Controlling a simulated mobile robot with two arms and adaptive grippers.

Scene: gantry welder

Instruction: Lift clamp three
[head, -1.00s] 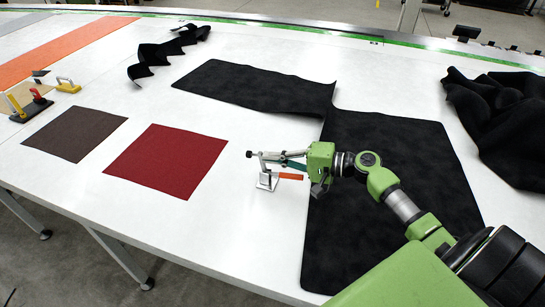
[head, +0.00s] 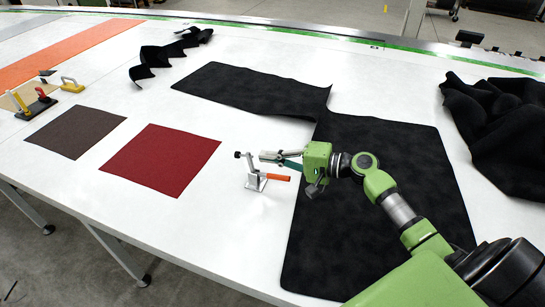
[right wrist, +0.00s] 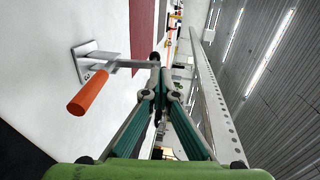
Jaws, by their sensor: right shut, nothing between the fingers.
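Clamp three (head: 255,182) is a small metal toggle clamp with an orange handle (head: 278,177), standing on the white table left of the black fabric. It also shows in the right wrist view (right wrist: 90,62), with a "3" on its base plate and the orange handle (right wrist: 90,93) sticking out. My right gripper (head: 264,156) is close above the clamp on its right side. In the right wrist view its fingertips (right wrist: 156,62) meet, with nothing between them, near the end of the clamp's metal arm. Whether they touch it I cannot tell. My left gripper is not in view.
Black fabric (head: 370,190) lies flat under my right arm. A crumpled black cloth (head: 500,125) is at the right. A red square (head: 160,160) and a dark brown square (head: 75,131) lie left. White table around clamp three is clear.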

